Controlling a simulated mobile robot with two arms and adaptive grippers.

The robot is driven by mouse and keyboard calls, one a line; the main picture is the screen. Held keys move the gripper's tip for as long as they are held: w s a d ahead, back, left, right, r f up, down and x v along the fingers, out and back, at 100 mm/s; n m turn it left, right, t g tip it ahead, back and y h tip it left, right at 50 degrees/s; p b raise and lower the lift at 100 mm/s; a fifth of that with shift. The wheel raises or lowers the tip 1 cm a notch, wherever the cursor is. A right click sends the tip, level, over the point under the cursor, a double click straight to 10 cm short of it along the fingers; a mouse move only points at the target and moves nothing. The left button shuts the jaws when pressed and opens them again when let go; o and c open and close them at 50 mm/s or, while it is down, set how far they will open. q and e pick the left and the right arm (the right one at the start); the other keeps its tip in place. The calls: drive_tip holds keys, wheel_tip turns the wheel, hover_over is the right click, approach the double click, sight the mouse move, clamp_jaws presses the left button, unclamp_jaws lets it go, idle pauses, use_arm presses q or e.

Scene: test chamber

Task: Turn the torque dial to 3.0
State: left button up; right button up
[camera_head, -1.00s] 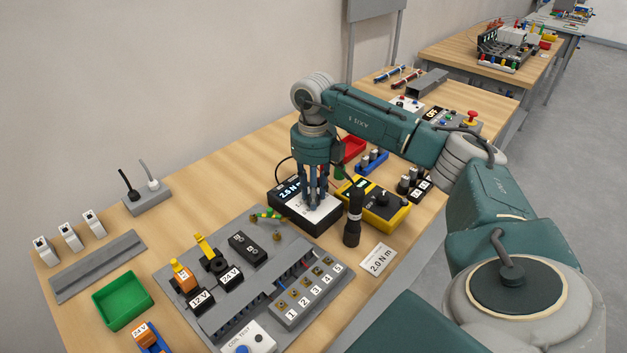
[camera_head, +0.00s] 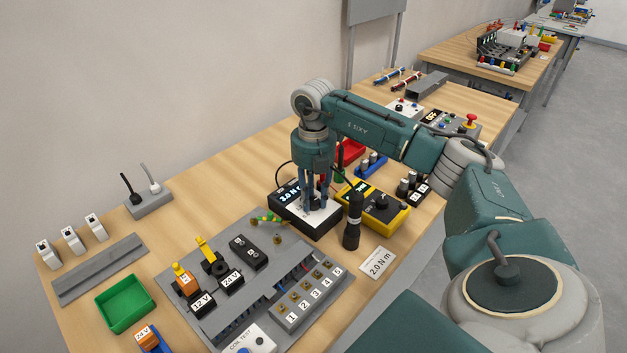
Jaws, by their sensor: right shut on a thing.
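The torque unit is a black box with a white top panel (camera_head: 322,218) in the middle of the bench. Its lit display (camera_head: 286,191) seems to read 3.0 N, with the end of the line covered by my gripper. My right gripper (camera_head: 316,203) points straight down over the white panel and is shut on the dial, which its fingers mostly hide. The dial's pointer cannot be made out. A card (camera_head: 377,262) in front of the unit reads 2.0 N m. My left gripper is not in view.
A black upright torch-like tool (camera_head: 352,225) stands close to the right of the unit, beside a yellow meter (camera_head: 382,207). A grey terminal board (camera_head: 215,300) lies to the left. A red tray (camera_head: 352,150) is behind my gripper.

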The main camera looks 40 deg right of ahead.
sight(314, 200)
drive_tip(key=shift+w+r+m, duration=0.1)
drive_tip(key=shift+m, duration=0.2)
drive_tip(key=o, duration=1.2)
drive_tip(key=shift+c, duration=0.2)
wheel_tip(314, 200, up, 12)
